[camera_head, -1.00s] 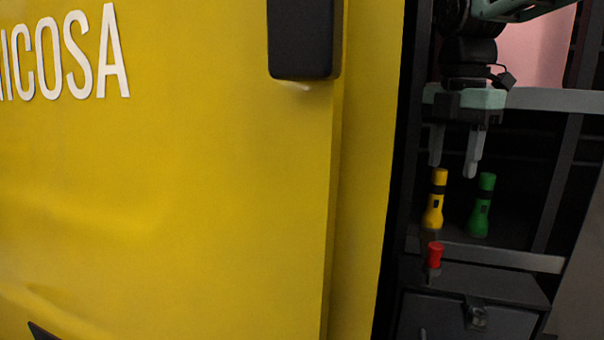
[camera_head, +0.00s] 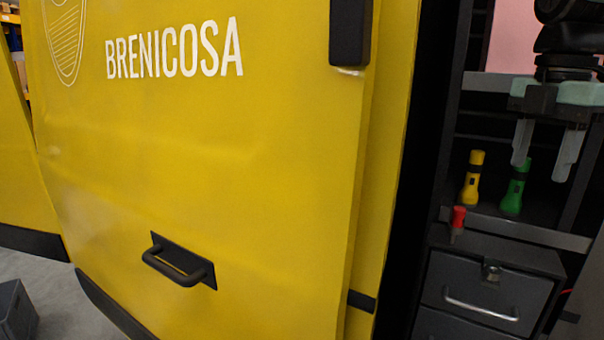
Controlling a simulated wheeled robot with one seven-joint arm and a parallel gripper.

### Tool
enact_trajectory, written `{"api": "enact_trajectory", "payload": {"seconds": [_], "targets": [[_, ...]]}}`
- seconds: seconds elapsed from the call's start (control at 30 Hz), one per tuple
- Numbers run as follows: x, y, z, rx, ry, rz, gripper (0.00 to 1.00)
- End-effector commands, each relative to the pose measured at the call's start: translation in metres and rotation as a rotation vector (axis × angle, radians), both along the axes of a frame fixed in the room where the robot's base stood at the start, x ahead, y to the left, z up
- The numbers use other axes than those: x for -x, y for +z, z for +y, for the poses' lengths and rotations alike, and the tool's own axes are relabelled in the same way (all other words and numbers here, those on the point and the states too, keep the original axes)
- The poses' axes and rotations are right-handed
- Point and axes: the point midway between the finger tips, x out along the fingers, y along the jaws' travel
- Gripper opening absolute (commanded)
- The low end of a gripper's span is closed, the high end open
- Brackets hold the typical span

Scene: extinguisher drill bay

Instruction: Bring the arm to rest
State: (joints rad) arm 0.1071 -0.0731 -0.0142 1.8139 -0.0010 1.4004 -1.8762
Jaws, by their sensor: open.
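My gripper (camera_head: 543,160) hangs at the right of the head view, fingers pointing down. It is open, with nothing between its fingertips. A red-topped item (camera_head: 458,218) stands lower, by the drawer unit. Whether the fingers touch the green flashlight cannot be told.
A yellow vehicle panel (camera_head: 220,150) with a black handle (camera_head: 178,262) fills the left and middle. A dark drawer unit (camera_head: 487,272) with a metal handle is below the shelf. A grey bin (camera_head: 14,312) stands on the floor at lower left.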

Motion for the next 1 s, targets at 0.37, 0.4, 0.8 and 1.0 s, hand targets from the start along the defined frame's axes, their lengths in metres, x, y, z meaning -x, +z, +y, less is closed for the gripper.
{"api": "enact_trajectory", "payload": {"seconds": [0.37, 0.4, 0.8, 1.0], "targets": [[0.002, -0.039, 0.045, -0.014, -0.12, -0.002, 0.49], [0.003, -0.045, 0.051, -0.016, -0.139, -0.001, 0.49], [0.046, -0.141, 0.15, -0.039, -0.467, 0.01, 0.49], [0.111, -0.215, 0.205, -0.045, -0.767, 0.025, 0.49]]}}
